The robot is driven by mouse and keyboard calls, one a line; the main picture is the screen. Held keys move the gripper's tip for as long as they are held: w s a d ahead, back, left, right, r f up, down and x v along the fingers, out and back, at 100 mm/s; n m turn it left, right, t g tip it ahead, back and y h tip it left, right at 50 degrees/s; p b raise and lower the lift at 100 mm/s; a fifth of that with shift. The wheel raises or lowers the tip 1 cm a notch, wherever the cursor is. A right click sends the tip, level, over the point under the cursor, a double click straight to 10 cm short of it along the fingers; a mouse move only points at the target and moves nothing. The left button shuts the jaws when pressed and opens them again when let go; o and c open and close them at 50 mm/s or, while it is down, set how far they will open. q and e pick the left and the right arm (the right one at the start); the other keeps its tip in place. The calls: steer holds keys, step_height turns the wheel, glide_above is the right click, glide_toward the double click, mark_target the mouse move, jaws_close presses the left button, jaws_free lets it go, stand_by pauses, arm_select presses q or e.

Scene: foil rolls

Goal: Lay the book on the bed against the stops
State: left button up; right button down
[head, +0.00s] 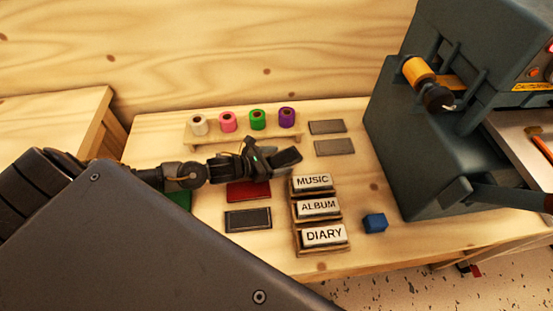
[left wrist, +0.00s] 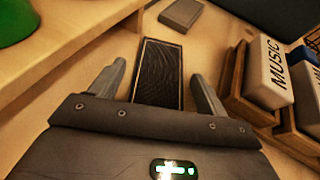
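A black book with a grained cover (left wrist: 158,72) lies between the fingers of my left gripper (left wrist: 160,88), with a gap on each side. The fingers are open. In the head view my left gripper (head: 262,157) reaches in from the left, above the table, and the dark end of the book (head: 287,157) shows just past it. The press stands at the right, and its pale metal bed (head: 515,130) is partly cut off by the picture edge. An orange strip (head: 542,147) lies along it; I cannot make out the stops clearly. My right gripper is not in view.
A wooden rack (head: 200,138) holds white, pink, green and purple rolls behind the gripper. A stepped holder carries blocks marked MUSIC (head: 312,182), ALBUM (head: 318,206) and DIARY (head: 323,234). A red book (head: 248,191), a dark book (head: 248,219), grey plates (head: 334,147) and a blue block (head: 375,223) lie nearby.

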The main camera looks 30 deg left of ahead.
arm_select(q)
steer(key=shift+r, duration=0.25)
steer(key=b+v, duration=0.1)
steer(key=v, duration=0.9)
steer(key=shift+s+f, duration=0.1)
steer(key=shift+s, duration=0.15)
steer(key=shift+v, duration=0.85)
